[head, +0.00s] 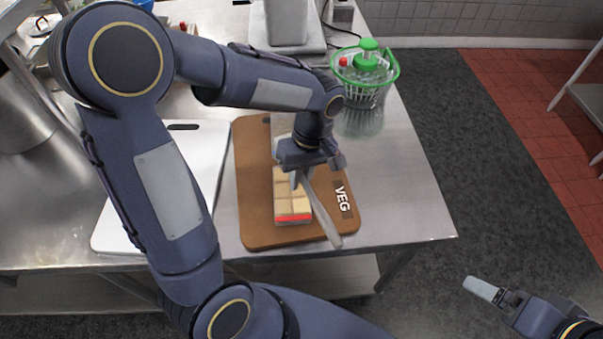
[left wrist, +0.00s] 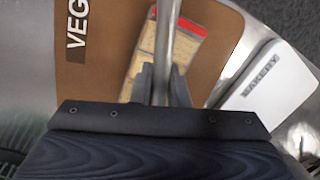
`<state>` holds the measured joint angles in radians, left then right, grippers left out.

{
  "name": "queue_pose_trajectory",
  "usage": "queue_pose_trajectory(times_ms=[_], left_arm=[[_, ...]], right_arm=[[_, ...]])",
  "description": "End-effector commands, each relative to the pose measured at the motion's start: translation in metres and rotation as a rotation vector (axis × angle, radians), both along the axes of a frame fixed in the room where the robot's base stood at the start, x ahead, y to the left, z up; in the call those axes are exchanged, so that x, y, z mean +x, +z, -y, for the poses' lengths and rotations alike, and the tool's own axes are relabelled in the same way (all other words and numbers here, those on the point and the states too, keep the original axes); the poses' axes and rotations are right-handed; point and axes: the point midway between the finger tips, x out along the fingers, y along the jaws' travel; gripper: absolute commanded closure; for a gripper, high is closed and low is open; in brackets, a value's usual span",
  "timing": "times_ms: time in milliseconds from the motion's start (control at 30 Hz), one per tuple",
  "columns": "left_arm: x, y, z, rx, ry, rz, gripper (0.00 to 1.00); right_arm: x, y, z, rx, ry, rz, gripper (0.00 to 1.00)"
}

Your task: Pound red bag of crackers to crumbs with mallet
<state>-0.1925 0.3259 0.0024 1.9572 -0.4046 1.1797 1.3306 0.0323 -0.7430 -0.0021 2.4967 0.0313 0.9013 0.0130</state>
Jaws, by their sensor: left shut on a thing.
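The bag of crackers (head: 287,207) lies flat on the brown VEG board (head: 255,205). It is clear, with pale crackers and a red band at its near end; it also shows in the left wrist view (left wrist: 145,50). My left gripper (head: 300,180) is just above the bag, shut on the grey metal handle of the mallet (head: 322,215). The handle slants across the bag's right side; it also shows in the left wrist view (left wrist: 167,45). I cannot make out the mallet's head. My right gripper (head: 490,292) is at the lower right, away from the table, its opening unclear.
A white board (head: 203,155) lies left of the brown one. A grey appliance (head: 285,25) stands at the back. The table's right side is clear.

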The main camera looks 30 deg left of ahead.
Motion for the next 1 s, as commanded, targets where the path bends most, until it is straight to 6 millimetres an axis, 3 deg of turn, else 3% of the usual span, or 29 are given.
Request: queue_pose_trajectory(times_ms=[333, 667, 1000], left_arm=[[0.0, -0.001, 0.0, 0.0, 0.0, 0.001, 1.0], [0.0, -0.039, 0.0, -0.001, 0.0, 0.001, 1.0], [0.0, -0.022, 0.0, -0.001, 0.0, 0.002, 1.0]], right_arm=[[0.0, -0.001, 0.0, 0.0, 0.0, 0.0, 0.01], [0.0, -0.033, 0.0, 0.0, 0.0, 0.0, 0.01], [0.0, -0.017, 0.0, 0.0, 0.0, 0.0, 0.01]])
